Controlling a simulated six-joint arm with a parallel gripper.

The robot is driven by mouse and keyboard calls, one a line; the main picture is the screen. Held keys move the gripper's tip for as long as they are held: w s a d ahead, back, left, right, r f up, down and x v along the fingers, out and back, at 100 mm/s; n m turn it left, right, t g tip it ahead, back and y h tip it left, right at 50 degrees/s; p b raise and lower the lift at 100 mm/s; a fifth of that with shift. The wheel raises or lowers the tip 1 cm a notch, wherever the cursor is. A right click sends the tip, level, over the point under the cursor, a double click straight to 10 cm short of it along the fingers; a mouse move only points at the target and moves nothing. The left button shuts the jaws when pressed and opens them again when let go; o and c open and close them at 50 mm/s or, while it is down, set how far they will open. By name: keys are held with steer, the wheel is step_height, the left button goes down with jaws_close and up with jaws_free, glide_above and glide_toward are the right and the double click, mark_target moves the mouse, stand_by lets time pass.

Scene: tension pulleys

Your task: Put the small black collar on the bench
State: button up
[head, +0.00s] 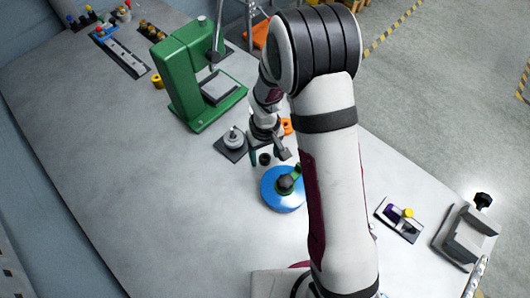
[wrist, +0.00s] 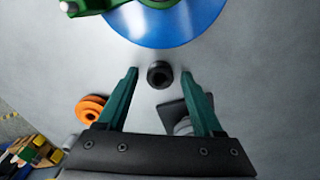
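The small black collar (head: 264,159) appears to rest on the bench (head: 130,150), close to the blue disc. In the wrist view the collar (wrist: 160,75) shows a dark central hole and sits between the tips of my gripper's green fingers. My gripper (wrist: 160,73) is open, with a clear gap on both sides of the collar. In the head view my gripper (head: 267,156) is low over the bench around the collar. I cannot tell the exact height of the fingertips above the bench.
A blue disc (head: 277,201) with a green and black hub lies just in front. A grey pulley (head: 233,139) on a dark square plate is to the left, an orange pulley (head: 287,126) behind. A green press (head: 190,85) stands farther back. The left bench area is clear.

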step_height(320, 180, up, 12)
steer(key=s+d+r+m, duration=0.1)
steer(key=s+r+m, duration=0.2)
steer(key=s, duration=0.4)
steer(key=s+d+r+m+y, duration=0.1)
steer(key=s+d+r+m, duration=0.1)
steer(key=s, duration=0.6)
steer(key=s+d+r+m, duration=0.1)
steer(key=s+r+m, duration=0.3)
steer(key=s, duration=0.3)
steer(key=shift+s+d+m+y, duration=0.3)
steer(key=shift+d+m+y, duration=0.1)
steer(key=shift+m, duration=0.1)
